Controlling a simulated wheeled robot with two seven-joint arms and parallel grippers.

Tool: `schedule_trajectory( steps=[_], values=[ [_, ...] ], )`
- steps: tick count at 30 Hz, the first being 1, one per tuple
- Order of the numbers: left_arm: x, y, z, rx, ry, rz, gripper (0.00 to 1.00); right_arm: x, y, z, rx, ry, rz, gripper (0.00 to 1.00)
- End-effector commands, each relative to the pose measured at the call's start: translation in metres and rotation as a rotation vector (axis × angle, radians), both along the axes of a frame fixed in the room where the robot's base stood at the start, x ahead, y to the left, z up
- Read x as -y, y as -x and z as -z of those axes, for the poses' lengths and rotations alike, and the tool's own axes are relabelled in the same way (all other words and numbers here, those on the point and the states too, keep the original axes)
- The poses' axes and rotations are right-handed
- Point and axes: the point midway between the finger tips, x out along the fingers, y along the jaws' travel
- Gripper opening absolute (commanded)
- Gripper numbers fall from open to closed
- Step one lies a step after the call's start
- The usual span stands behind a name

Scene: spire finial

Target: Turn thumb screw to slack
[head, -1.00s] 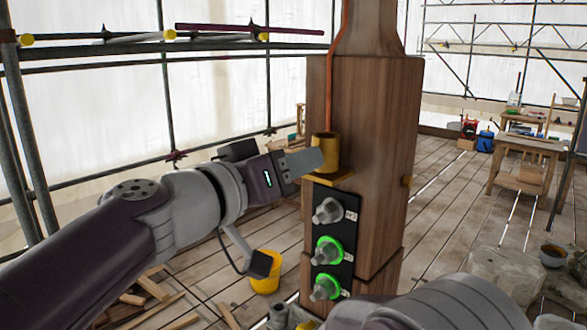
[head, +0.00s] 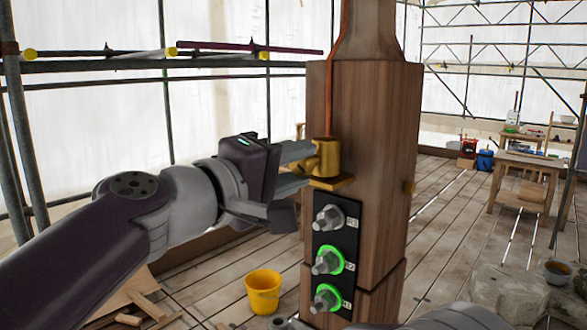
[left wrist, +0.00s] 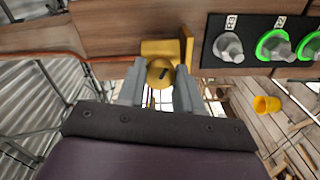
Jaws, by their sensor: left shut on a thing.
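A brass clamp (head: 328,152) sits on the left face of a wooden post, where a thin copper rod runs down into it. Its round brass thumb screw (left wrist: 160,72), with a dark mark on its face, sticks out toward my left gripper (head: 304,160). In the left wrist view the two grey fingers lie on either side of the screw head, and the gripper is shut on it. In the head view the fingers partly hide the screw. My right gripper is out of view.
Below the clamp, a black panel (head: 352,222) on the wooden post (head: 385,120) carries three grey knobs, two with green rings. A yellow bucket (head: 262,291) stands on the plank floor at left. Scaffold poles stand behind. A workbench (head: 530,163) is far right.

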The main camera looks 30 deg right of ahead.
Motion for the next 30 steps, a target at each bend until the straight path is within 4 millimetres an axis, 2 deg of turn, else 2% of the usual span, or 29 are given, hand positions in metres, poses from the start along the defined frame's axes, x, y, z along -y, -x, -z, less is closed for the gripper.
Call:
schedule_trajectory(
  steps=[30],
  values=[
    [0.0, 0.0, -0.002, -0.891, 0.369, 0.001, 0.04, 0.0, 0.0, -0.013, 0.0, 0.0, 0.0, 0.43]
  ],
)
